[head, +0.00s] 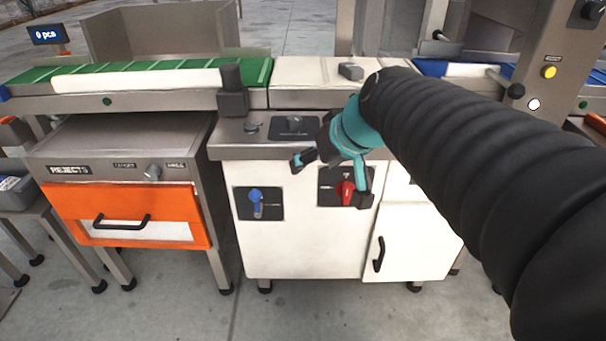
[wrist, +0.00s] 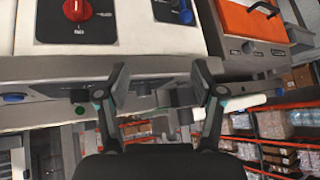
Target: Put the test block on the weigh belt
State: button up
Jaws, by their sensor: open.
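A small grey block (head: 350,71), which looks like the test block, lies on the cream belt section (head: 300,69) in the middle of the line. This section looks like the weigh belt. My gripper (head: 331,180) is open and empty, with its teal fingers spread in front of the white cabinet, below and nearer than the belt. It is well apart from the block. In the wrist view my gripper (wrist: 162,88) shows nothing between its fingertips. That view appears upside down and shows neither the block nor the belt top clearly.
The white cabinet (head: 300,245) carries a red knob (head: 347,192) and a blue knob (head: 256,197). A green belt (head: 30,75) runs left, with a dark box-shaped post (head: 232,98) at its near edge. The orange rejects drawer (head: 80,210) is at left; a control column (head: 555,75) stands right.

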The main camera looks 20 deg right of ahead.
jog(key=s+f+g+h, duration=0.1)
jog(key=s+f, duration=0.2)
jog(key=s, duration=0.3)
jog(key=s+f+m+h, duration=0.1)
jog(key=s+f, duration=0.3)
jog(key=s, duration=0.3)
jog(key=shift+s+a+f+g+h, duration=0.15)
jog(key=shift+a+f+g+h, duration=0.15)
jog(key=shift+a+g, duration=0.1)
